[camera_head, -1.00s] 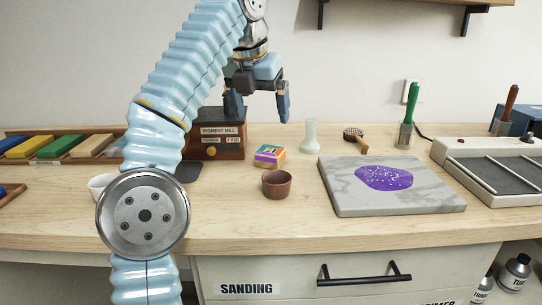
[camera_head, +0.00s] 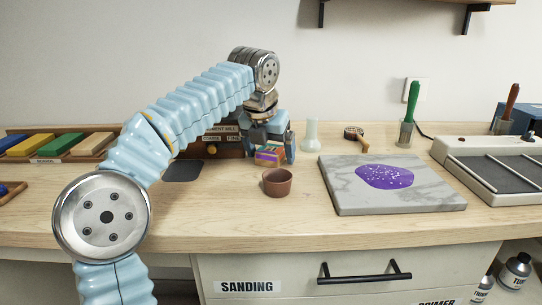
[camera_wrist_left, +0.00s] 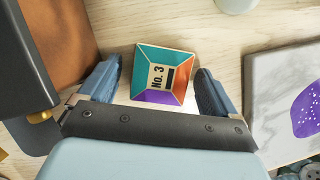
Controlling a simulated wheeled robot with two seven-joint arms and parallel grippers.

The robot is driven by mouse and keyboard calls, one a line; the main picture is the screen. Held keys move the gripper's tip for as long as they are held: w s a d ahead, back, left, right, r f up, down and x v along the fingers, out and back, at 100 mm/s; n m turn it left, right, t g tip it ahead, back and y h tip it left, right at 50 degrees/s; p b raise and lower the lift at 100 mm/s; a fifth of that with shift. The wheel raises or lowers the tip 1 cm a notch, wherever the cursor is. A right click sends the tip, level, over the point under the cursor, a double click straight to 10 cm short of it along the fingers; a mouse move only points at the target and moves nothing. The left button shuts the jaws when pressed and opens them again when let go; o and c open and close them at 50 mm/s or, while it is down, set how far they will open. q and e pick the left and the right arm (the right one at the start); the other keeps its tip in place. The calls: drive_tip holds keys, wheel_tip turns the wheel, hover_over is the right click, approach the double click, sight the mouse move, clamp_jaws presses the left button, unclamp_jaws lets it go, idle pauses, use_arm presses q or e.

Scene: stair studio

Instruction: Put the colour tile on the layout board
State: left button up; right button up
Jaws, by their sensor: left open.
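The colour tile (camera_head: 268,159) is a small multicoloured block on the bench, in front of the pigment mill. In the left wrist view the tile (camera_wrist_left: 150,58) shows teal, orange and purple sides and a label reading No. 3. My left gripper (camera_head: 271,152) is low at the tile, pointing down. In the left wrist view its fingers (camera_wrist_left: 158,76) are open, one on each side of the tile, with gaps between. No board in view is marked as the layout board; a marble slab (camera_head: 344,190) with a purple patch lies to the right. My right gripper is not in view.
A brown cup (camera_head: 277,183) stands just in front of the tile. The pigment mill (camera_head: 226,151) is close on the left, and a dark pad (camera_head: 183,172) lies beside it. A pale glass vessel (camera_head: 311,135) stands behind right. Bench is clear between cup and slab.

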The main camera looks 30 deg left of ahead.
use_arm(q)
drive_tip(key=shift+c, duration=0.3)
drive_tip(key=c, duration=1.1)
drive_tip(key=shift+r, duration=0.2)
